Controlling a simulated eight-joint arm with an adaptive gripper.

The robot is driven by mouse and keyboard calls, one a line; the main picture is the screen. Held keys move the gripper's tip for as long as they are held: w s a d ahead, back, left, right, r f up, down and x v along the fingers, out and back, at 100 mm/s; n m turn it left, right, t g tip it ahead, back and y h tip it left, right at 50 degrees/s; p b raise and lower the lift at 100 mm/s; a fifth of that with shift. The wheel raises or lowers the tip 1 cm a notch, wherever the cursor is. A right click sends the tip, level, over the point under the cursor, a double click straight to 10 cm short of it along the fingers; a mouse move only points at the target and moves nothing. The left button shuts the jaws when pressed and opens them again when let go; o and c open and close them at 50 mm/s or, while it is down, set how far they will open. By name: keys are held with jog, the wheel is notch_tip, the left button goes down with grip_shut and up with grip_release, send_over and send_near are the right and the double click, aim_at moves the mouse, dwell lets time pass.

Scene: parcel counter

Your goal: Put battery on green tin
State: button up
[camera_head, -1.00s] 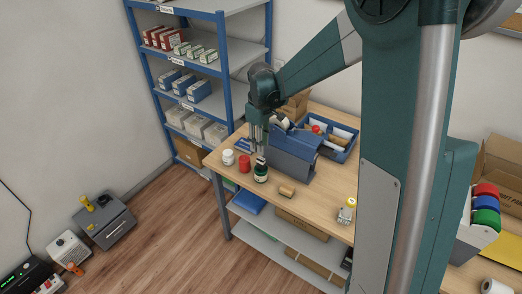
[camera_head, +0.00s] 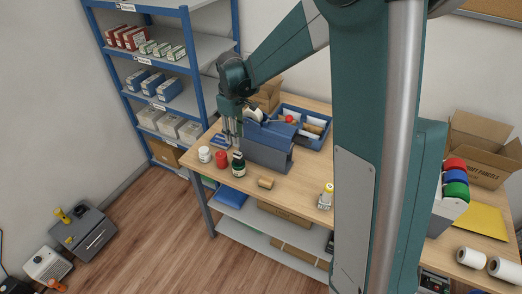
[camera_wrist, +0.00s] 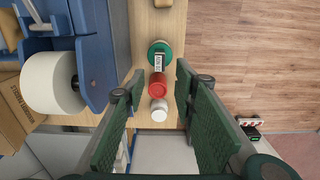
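A green tin (camera_head: 238,168) stands near the left front edge of the counter. A small dark block with a white label, seemingly the battery (camera_wrist: 159,62), sits on top of the green tin (camera_wrist: 168,46) in the wrist view. In the head view it shows only as a dark shape on the tin. My gripper (camera_head: 230,140) is just behind and above the tin. In the wrist view its fingers (camera_wrist: 160,82) are wide apart with nothing held between them. A red tin (camera_wrist: 159,87) and a white jar (camera_wrist: 158,110) stand in a row beside the green tin.
A blue-grey dispenser (camera_head: 268,145) stands right of the tins, close to my gripper. A blue tray (camera_head: 318,143) is behind. Counter between block and bottle is clear.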

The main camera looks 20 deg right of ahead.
jog(key=s+d+r+m+t, duration=0.2)
jog(key=s+r, duration=0.5)
jog(key=s+d+r+m+t, duration=0.1)
jog(key=s+d+r+m, duration=0.1)
jog(key=s+r, duration=0.5)
jog(key=s+d+m+t, duration=0.2)
jog(key=s+m+t, duration=0.2)
jog(key=s, duration=1.5)
jog(key=shift+d+r+m, duration=0.15)
jog(key=shift+r+m, duration=0.1)
jog(key=shift+m, duration=0.25)
